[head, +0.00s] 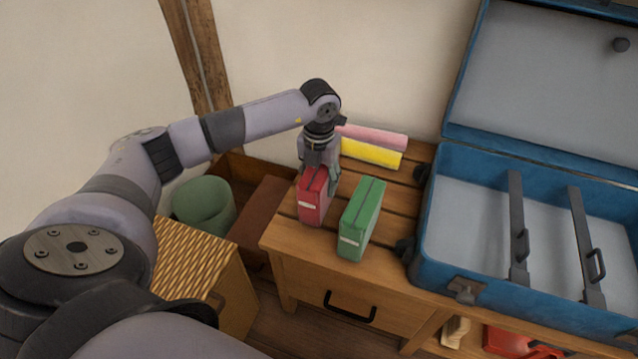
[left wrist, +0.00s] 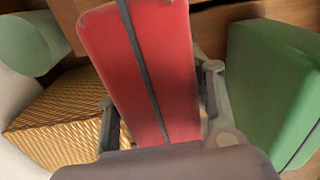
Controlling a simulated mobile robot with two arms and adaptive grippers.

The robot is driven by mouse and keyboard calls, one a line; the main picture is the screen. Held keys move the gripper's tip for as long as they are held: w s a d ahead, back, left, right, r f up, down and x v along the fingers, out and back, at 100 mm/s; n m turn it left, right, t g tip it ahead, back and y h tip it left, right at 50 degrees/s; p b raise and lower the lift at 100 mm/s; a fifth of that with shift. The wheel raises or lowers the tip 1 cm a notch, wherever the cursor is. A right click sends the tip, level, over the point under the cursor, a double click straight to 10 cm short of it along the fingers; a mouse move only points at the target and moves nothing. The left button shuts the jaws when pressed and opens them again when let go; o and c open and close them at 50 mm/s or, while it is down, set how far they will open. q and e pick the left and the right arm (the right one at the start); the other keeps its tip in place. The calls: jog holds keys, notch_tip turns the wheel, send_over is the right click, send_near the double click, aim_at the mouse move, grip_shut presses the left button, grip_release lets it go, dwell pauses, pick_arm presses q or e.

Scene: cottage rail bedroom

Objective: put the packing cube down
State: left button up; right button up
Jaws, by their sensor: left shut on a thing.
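The red packing cube (head: 312,200) stands upright at the left end of the wooden bench top, left of a green packing cube (head: 361,217). My left gripper (head: 320,178) comes down from above and is shut on the red cube. In the left wrist view the red cube (left wrist: 150,70) sits between the two fingers of my left gripper (left wrist: 158,118). The green cube (left wrist: 275,90) shows at the right there, apart from the red one. Whether the red cube's underside touches the wood cannot be told. My right gripper is not in view.
An open blue suitcase (head: 432,255) with dark straps lies at the right. Pink (head: 375,137) and yellow (head: 371,153) rolls lie behind the cubes. A woven basket (head: 195,262), a green round bin (head: 203,205) and a brown box stand left of the bench.

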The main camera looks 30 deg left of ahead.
pick_arm(q)
jog(key=shift+r, duration=0.15)
notch_tip(320, 180, up, 8)
jog(key=shift+w+r+p, duration=0.1)
jog(key=shift+r+p, duration=0.15)
jog(key=shift+p, duration=0.75)
notch_tip(320, 180, up, 11)
jog(key=p, duration=0.1)
jog(key=shift+r+p, duration=0.15)
jog(key=shift+p, duration=0.25)
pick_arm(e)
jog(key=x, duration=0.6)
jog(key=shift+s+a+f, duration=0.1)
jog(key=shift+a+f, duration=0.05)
